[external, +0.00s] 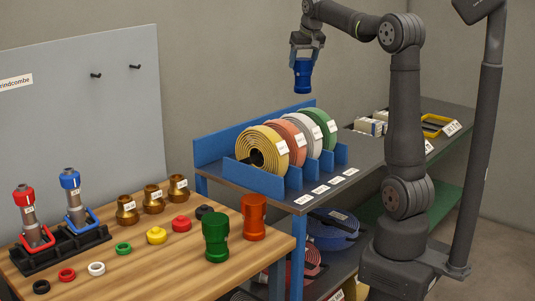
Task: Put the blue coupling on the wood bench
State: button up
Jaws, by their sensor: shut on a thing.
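The blue coupling (303,76) is held upright in my gripper (303,62), high in the air above the blue rack of hose rolls. My gripper points down and is shut on the coupling's upper part; its fingertips partly hide that end. The wood bench (180,278) is at the lower left, well below and to the left of my gripper. A green coupling (215,236) and an orange-red coupling (254,217) stand upright near the bench's right edge.
Brass fittings (153,198), coloured caps (157,235) and a black tray (62,250) with two nozzles occupy the bench. Hose rolls (263,150) stand in a blue rack (255,178) on a grey bench. Bare wood shows along the bench's front.

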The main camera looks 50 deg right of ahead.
jog(key=w+a+n+y, duration=0.15)
jog(key=a+n, duration=0.25)
jog(key=a, duration=1.6)
jog(key=w+a+n+y, duration=0.1)
jog(key=w+a+n, duration=0.25)
jog(key=a, duration=1.65)
jog(key=s+a+n+y, duration=0.1)
jog(key=s+a+n, duration=0.1)
jog(key=s+a, duration=0.75)
jog(key=s+a+n+g+y, duration=0.1)
jog(key=s+a+n, duration=0.35)
jog(key=a, duration=0.85)
jog(key=s+a+n+y, duration=0.1)
jog(key=s+a, duration=0.9)
jog(key=a, duration=0.1)
notch_tip(320, 180, down, 28)
jog(key=shift+a+f, duration=0.1)
jog(key=o, duration=1.6)
jog(key=shift+c, duration=0.2)
